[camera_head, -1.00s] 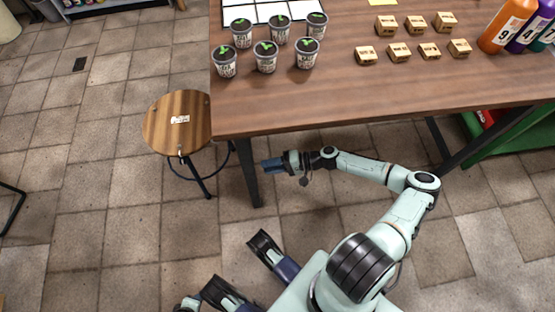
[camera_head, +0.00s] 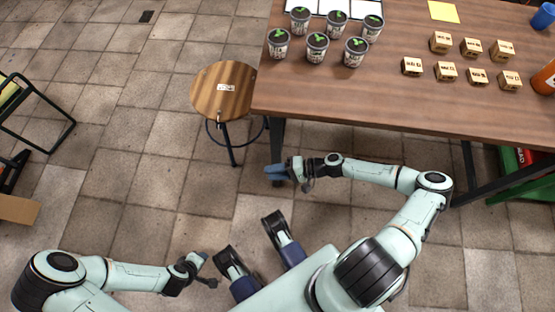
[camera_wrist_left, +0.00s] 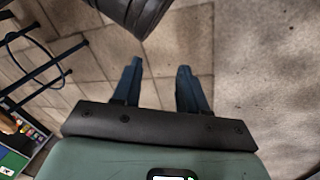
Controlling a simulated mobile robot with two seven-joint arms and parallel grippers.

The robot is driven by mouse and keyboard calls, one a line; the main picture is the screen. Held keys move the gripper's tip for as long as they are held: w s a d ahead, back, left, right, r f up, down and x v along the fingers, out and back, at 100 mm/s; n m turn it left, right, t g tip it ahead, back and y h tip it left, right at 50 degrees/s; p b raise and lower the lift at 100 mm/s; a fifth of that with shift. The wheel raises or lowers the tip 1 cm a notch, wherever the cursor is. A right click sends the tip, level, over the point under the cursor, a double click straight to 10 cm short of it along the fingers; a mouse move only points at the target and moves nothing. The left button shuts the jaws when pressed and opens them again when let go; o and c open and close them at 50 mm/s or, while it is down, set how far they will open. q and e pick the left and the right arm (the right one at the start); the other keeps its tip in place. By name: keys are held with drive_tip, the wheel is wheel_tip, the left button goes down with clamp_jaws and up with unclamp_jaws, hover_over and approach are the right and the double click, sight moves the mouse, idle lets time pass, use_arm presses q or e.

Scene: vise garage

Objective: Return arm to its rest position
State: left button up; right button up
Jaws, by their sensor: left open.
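My left gripper (camera_head: 203,258) is at the lower left of the head view, at the end of my left arm, low over the tiled floor. In the left wrist view its two blue fingers (camera_wrist_left: 160,75) stand apart with only bare floor between them, so it is open and empty. My right gripper (camera_head: 278,172) is just in front of the table's near edge, by the left table leg. Its blue fingers point left and are seen edge-on, so their gap cannot be made out. No object shows at its tips.
A wooden table (camera_head: 400,105) holds several potted seedlings (camera_head: 317,47), several small wooden blocks (camera_head: 446,71) and an orange bottle (camera_head: 545,78). A round stool (camera_head: 223,91) stands at its left corner. A dark metal frame (camera_head: 45,125) is at far left.

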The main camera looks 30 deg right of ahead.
idle(0.4)
drive_tip(key=s+a+r+n+g+h+p, duration=0.1)
drive_tip(key=s+a+r+n+g+p, duration=0.25)
drive_tip(key=s+a+g+p, duration=0.75)
use_arm(q)
drive_tip(key=s+d+r+g+p, duration=0.1)
drive_tip(key=s+d+r+p, duration=0.1)
drive_tip(key=r, duration=0.6)
drive_tip(key=s+d+r+m+g+h+p, duration=0.1)
drive_tip(key=s+d+r+g+p, duration=0.1)
drive_tip(key=r, duration=0.7)
drive_tip(key=s+d+p, duration=0.1)
drive_tip(key=s+d, duration=0.1)
drive_tip(key=shift+s+h, duration=0.3)
use_arm(e)
drive_tip(key=s+d+r+n+t+h, duration=0.1)
drive_tip(key=s+d+r+t+h, duration=0.1)
drive_tip(key=s+d+r+h, duration=0.2)
drive_tip(key=s+r+h, duration=0.2)
drive_tip(key=s+h, duration=0.1)
drive_tip(key=shift+r+n+h, duration=0.2)
drive_tip(key=shift+n+h, duration=0.15)
drive_tip(key=shift+h, duration=0.05)
use_arm(q)
drive_tip(key=shift+w, duration=0.1)
use_arm(e)
drive_tip(key=shift+s+d, duration=0.1)
drive_tip(key=shift+d, duration=0.05)
